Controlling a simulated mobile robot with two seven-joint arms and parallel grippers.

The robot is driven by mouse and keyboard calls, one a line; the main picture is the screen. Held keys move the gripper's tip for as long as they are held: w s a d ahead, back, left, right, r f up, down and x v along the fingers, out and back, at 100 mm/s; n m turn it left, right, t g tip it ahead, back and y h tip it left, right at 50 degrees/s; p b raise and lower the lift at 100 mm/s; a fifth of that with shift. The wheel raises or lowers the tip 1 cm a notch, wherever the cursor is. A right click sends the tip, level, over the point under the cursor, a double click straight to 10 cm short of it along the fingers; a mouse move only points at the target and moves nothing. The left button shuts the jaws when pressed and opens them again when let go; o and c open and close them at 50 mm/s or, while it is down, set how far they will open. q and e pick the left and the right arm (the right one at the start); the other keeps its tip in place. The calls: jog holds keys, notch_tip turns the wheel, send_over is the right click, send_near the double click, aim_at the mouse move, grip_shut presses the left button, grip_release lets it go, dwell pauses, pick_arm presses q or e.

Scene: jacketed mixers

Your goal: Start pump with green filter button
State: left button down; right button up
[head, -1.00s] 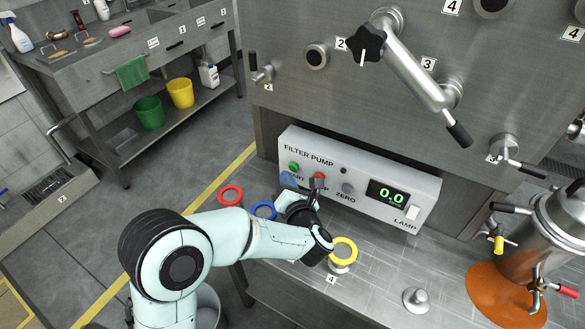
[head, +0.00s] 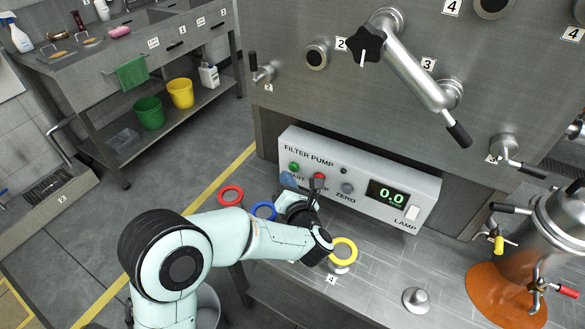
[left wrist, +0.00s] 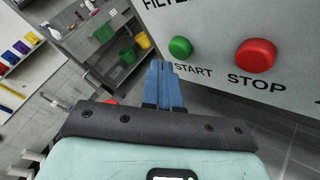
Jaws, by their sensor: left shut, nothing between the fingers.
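The filter pump panel (head: 413,187) is a pale box with a green START button (head: 293,167) at its left and a red STOP button (head: 319,177) beside it. Its display (head: 388,194) reads 0.0. My left gripper (head: 288,180) is shut and empty, its blue fingertips just below the green button. In the left wrist view the blue fingertips (left wrist: 161,68) are close to the green button (left wrist: 180,47), a little left of and below it. The red button (left wrist: 256,55) is further right. I cannot tell whether the fingertips touch the panel. My right gripper is not in view.
A black star knob (head: 366,43) and a long lever (head: 458,133) project above the panel. A steel vessel (head: 550,235) stands at the right.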

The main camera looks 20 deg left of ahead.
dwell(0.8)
pick_arm(q)
jog(key=shift+w+b, duration=0.45)
jog(key=shift+w, duration=0.45)
dwell(0.6)
jog(key=shift+s+b, duration=0.2)
jog(key=shift+b, duration=0.15)
jog(key=shift+s+b, duration=0.4)
jog(key=shift+s, duration=0.3)
jog(key=shift+s+a+f+b, duration=0.1)
jog(key=shift+s+b, duration=0.45)
jog(key=shift+s, duration=0.7)
jog(key=shift+s+a+f+b, duration=0.1)
jog(key=shift+s+b, duration=0.4)
jog(key=shift+s, duration=0.7)
